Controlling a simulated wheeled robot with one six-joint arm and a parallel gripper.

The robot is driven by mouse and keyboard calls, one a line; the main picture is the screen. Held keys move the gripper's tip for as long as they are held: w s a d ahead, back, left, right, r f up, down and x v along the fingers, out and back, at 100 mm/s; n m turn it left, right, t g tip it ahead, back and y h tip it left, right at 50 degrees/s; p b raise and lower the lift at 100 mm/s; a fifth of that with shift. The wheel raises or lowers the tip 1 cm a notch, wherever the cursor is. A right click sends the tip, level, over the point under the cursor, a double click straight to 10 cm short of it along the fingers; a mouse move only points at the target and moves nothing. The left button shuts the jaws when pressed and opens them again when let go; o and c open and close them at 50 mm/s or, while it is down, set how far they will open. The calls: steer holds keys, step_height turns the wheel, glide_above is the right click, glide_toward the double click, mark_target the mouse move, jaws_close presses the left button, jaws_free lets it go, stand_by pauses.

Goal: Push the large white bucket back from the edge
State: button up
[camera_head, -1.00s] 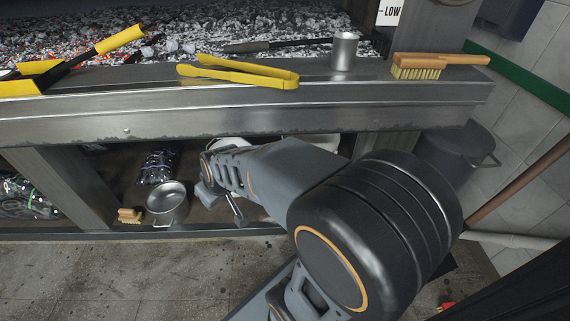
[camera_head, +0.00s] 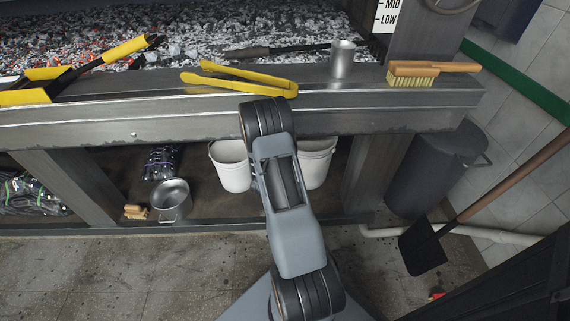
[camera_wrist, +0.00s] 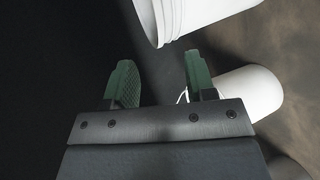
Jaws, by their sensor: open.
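Two white buckets stand on the lower shelf under the grill in the head view, a left bucket (camera_head: 231,170) and a right bucket (camera_head: 318,163). My arm hides part of the space between them, and I cannot tell which is larger. In the wrist view my gripper (camera_wrist: 160,80) is open with nothing between its green fingers. A white bucket (camera_wrist: 190,14) with a ridged rim shows ahead of the fingers at the top. Another white rounded thing (camera_wrist: 248,90) lies beside and partly behind the right finger. In the head view my gripper is hidden by my arm.
A metal pot (camera_head: 171,200) and a small brush (camera_head: 135,212) sit left on the shelf. The steel counter edge (camera_head: 120,118) overhangs it, with yellow tongs (camera_head: 235,82), a metal cup (camera_head: 343,60) and a wooden brush (camera_head: 425,72) on top. A dark bin (camera_head: 430,175) and shovel (camera_head: 424,250) stand right.

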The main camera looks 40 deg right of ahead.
steer(key=shift+w+d, duration=0.1)
steer(key=b, duration=0.5)
glide_toward(308, 155)
steer(key=w+d+f, duration=0.1)
steer(key=w+d, duration=0.3)
steer(key=w, duration=0.2)
steer(key=shift+w+d+f, duration=0.2)
steer(key=shift+w+d, duration=0.2)
steer(key=shift+d, duration=0.2)
steer(key=shift+c, duration=0.4)
steer(key=c, duration=0.8)
jaws_close()
steer(key=shift+a, duration=0.1)
